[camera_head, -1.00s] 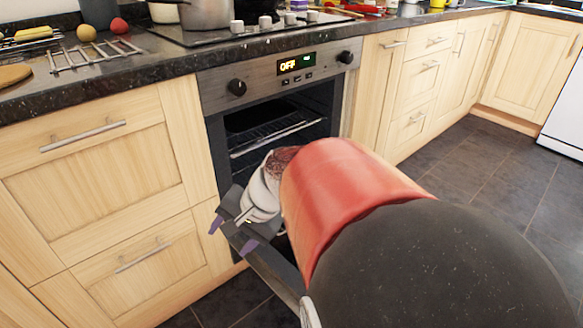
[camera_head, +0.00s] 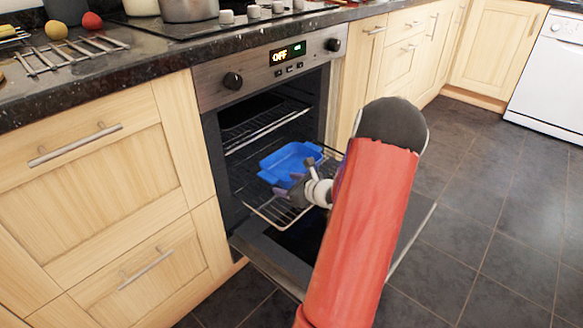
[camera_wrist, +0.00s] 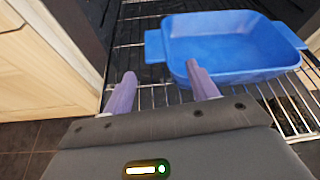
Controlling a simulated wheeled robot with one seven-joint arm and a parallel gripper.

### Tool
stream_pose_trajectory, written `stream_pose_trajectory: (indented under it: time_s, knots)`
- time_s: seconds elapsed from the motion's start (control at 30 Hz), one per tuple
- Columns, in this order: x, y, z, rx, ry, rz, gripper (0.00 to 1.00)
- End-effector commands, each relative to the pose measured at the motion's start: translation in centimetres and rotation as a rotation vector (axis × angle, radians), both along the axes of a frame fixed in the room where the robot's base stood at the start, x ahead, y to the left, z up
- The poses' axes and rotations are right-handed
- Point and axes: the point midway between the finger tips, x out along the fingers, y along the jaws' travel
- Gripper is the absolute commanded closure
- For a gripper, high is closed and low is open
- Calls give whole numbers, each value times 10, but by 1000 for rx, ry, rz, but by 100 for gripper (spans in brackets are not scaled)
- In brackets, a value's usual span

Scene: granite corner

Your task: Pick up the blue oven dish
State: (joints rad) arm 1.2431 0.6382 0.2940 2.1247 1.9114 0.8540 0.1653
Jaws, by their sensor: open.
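The blue oven dish (camera_head: 288,160) sits on a wire rack that is pulled partly out of the open oven. In the wrist view the empty dish (camera_wrist: 225,45) lies at the upper right, with a handle tab on its left end. My gripper (camera_head: 285,190) is at the dish's near side. In the wrist view its two purple fingers (camera_wrist: 160,88) are apart with nothing between them. The right finger overlaps the dish's near wall in the picture; I cannot tell whether it touches. The left finger is over the rack, left of the dish.
The oven door (camera_head: 270,270) is folded down under the rack (camera_head: 260,200). Wooden cabinets (camera_head: 95,190) flank the oven. The counter above holds a pot (camera_head: 190,10), a metal rack (camera_head: 70,55) and fruit. Dark tiled floor (camera_head: 480,220) is free at right.

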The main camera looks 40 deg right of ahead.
Motion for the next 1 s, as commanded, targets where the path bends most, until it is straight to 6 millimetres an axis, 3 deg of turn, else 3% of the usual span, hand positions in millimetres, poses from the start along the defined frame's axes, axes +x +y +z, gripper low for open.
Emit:
stream_pose_trajectory:
  time_s: [0.33, 0.6, 0.87, 1.0]
  knots:
    - [26, 2, -9, -1, 0, 3, 42]
    - [62, 5, -22, -1, 1, 2, 42]
    - [66, 5, -23, -3, 1, 2, 42]
    - [66, 5, -23, -3, 1, 2, 60]
